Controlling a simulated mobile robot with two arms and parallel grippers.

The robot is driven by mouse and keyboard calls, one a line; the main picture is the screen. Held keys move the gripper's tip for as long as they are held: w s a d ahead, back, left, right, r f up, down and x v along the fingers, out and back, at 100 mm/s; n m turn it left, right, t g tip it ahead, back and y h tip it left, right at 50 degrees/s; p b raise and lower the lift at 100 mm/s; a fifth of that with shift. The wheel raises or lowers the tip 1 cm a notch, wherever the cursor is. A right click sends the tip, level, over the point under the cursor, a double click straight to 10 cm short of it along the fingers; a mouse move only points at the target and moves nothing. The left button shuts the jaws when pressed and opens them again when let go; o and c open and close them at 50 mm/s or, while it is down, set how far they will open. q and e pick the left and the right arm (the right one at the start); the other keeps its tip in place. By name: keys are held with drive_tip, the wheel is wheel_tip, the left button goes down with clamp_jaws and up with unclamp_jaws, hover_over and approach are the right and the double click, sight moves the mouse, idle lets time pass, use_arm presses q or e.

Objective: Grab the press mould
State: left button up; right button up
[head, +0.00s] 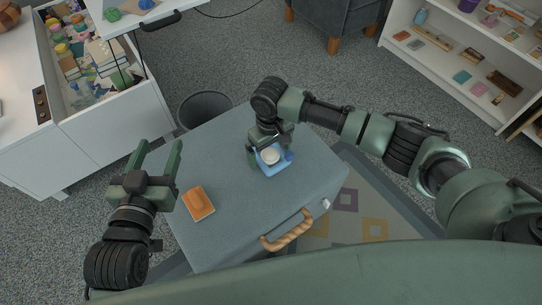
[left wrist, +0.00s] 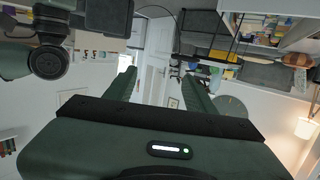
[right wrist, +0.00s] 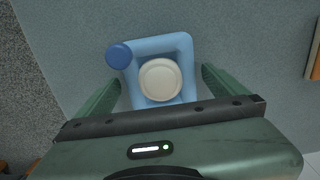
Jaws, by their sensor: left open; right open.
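A blue, squarish piece (head: 271,167) with a raised round cream disc and a blue knob at one corner lies on the grey-blue top of a low chest. It also shows in the right wrist view (right wrist: 185,52). An orange block (head: 198,204) with an oval shape on its face lies further left. I cannot tell for sure which is the press mould. My right gripper (head: 268,148) is open above the blue piece, fingers on either side of it; contact is unclear. My left gripper (head: 157,153) is open, empty and raised at the chest's left edge.
The chest top (head: 228,156) is otherwise clear. A white drawer unit (head: 110,130) with craft clutter is at left, white shelves (head: 440,75) at upper right.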

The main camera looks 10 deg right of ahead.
drive_tip(key=c, duration=1.6)
drive_tip(key=shift+c, duration=0.2)
drive_tip(key=shift+r, duration=0.1)
